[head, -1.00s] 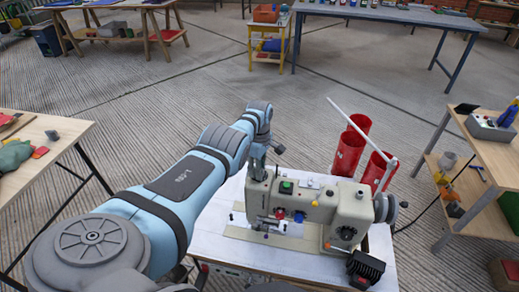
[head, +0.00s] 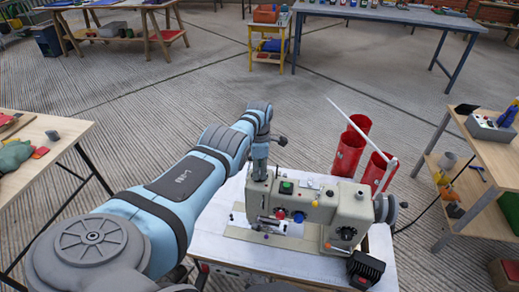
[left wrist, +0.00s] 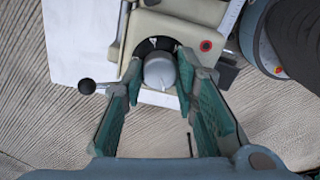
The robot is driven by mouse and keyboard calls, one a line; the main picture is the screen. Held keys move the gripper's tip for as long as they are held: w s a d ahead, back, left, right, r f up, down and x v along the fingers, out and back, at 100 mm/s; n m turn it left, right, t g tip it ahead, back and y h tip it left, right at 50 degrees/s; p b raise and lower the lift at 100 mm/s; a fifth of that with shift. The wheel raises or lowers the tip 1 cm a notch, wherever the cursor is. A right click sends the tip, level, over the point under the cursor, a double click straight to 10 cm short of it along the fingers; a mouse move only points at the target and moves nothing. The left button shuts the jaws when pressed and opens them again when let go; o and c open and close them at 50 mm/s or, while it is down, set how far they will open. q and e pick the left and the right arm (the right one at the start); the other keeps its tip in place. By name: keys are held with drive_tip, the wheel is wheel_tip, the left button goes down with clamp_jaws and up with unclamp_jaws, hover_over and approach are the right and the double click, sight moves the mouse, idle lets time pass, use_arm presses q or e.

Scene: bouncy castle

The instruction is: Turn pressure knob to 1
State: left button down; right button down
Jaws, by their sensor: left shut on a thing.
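The beige sewing machine (head: 325,210) stands on a white-topped table. In the left wrist view, a round grey knob (left wrist: 160,72) with a dark dial behind it sits at the end of the machine. The dial's numbers are too small to read. My left gripper (left wrist: 160,80) has its green-padded fingers on either side of the knob and is shut on it. In the head view my left gripper (head: 259,171) is at the machine's left end, and the knob is hidden there. My right gripper is not in view.
A lever with a black ball (left wrist: 87,87) sticks out beside the left finger. Red cylinders (head: 349,152) stand behind the machine, with a white rod (head: 360,128) slanting over them. A black box (head: 365,268) is at the table's front right.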

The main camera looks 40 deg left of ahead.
use_arm(q)
drive_tip(key=shift+d, duration=0.15)
drive_tip(key=c, duration=1.3)
unclamp_jaws()
